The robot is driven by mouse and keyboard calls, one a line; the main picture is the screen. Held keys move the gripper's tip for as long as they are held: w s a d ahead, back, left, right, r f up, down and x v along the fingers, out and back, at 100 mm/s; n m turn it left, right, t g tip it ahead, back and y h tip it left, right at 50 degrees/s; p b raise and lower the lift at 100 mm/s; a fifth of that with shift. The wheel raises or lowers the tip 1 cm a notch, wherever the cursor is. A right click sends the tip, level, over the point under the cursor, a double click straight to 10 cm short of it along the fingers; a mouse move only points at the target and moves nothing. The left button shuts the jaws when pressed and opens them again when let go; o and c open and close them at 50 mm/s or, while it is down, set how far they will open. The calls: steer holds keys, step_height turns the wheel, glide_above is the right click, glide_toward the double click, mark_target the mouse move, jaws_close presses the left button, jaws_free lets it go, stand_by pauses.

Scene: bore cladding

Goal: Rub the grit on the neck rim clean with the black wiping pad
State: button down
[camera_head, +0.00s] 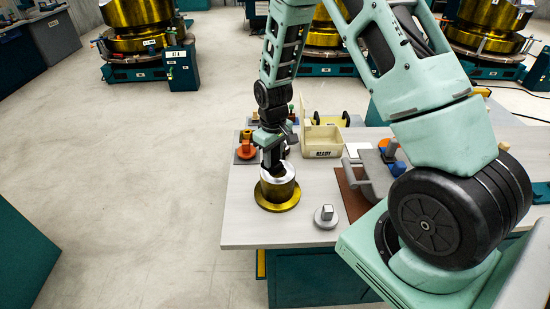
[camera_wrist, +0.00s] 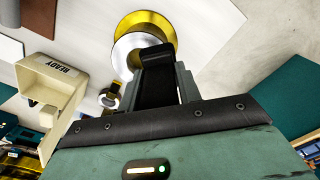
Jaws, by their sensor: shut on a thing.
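The neck piece (camera_head: 278,192) stands upright on the near left part of the table, with a gold flange and a silver top. In the wrist view its silver rim (camera_wrist: 128,48) and gold flange (camera_wrist: 150,20) show beyond my fingers. My gripper (camera_head: 271,158) points down over the silver top. It is shut on the black wiping pad (camera_wrist: 155,88), which is right at the rim; I cannot tell whether it touches. The pad and my fingers hide part of the rim. I cannot make out grit on the visible part.
A cream bin marked READY (camera_head: 322,142) stands behind the neck piece. A small silver knobbed part (camera_head: 326,217) sits to its right. An orange-topped part (camera_head: 246,149) stands at the back left. A brown mat (camera_head: 353,193) lies further right. The table's left edge is close to the neck piece.

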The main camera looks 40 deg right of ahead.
mark_target(280, 162)
steer(key=shift+r+p, duration=0.65)
steer(key=shift+r, duration=0.6)
steer(key=shift+f, duration=0.1)
steer(key=shift+s+d+f+b, duration=0.25)
steer(key=shift+f+b, duration=0.4)
steer(key=shift+f, duration=0.15)
steer(key=shift+s+d+f+b, duration=0.2)
steer(key=shift+f+b, duration=0.4)
steer(key=shift+f, duration=0.25)
steer(key=shift+s+d+f+b, duration=0.25)
steer(key=shift+f+b, duration=0.4)
steer(key=shift+f, duration=0.15)
steer(key=shift+f, duration=0.1)
steer(key=shift+f+b, duration=0.65)
steer(key=shift+f, duration=0.15)
steer(key=shift+f+b, duration=0.4)
steer(key=shift+f, duration=0.2)
steer(key=shift+d, duration=0.1)
